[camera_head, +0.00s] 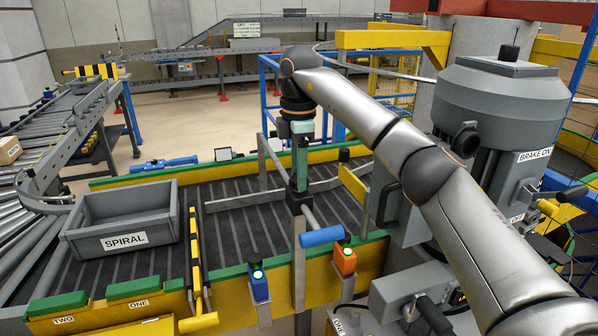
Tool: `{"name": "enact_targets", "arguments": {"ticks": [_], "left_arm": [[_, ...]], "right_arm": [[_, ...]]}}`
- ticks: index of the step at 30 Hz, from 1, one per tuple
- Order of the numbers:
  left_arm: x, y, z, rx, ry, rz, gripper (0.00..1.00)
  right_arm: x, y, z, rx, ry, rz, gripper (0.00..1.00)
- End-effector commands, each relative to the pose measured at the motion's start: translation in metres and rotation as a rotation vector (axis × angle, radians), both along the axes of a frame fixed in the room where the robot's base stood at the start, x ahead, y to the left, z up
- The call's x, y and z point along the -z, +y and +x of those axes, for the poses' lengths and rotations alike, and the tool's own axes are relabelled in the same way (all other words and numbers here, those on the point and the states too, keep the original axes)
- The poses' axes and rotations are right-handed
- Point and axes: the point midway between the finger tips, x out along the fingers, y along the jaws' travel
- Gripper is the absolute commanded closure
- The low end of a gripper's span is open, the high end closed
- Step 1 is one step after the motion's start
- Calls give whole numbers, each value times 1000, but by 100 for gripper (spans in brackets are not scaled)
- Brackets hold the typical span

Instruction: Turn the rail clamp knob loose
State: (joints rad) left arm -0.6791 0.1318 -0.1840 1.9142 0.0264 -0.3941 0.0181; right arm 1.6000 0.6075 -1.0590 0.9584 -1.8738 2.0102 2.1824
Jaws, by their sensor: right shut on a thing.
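My right gripper (300,184) reaches in from the right and points straight down, with its teal fingers closed at the top of a grey upright post (299,265). A black clamp piece (297,202) sits at the fingertips, where the post meets the grey guide rail (240,201) over the dark belt. The fingers are shut on the rail clamp knob, which they mostly hide. I cannot tell how far it is turned. My left gripper is not in view.
A grey SPIRAL bin (124,245) stands on the belt at left. Blue (259,285) and orange (345,260) boxes are on the front edge. A grey motor housing (500,110) stands at right.

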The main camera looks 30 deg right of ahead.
Motion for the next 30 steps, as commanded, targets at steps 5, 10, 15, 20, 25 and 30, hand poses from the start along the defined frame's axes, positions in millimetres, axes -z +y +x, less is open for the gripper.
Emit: {"name": "enact_targets", "arguments": {"ticks": [5,10,15,20,25,30], "left_arm": [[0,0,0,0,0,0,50],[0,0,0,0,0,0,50],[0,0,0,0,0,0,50],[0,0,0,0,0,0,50],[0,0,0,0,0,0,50],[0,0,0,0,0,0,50]], "right_arm": [[-1,0,0,-11,-2,-1,100],[-1,0,0,-63,-2,-1,100],[-1,0,0,-168,-1,-1,100],[-1,0,0,-307,0,-1,100],[-1,-1,0,-468,-1,-3,100],[-1,-1,0,-630,-1,-3,100]]}}
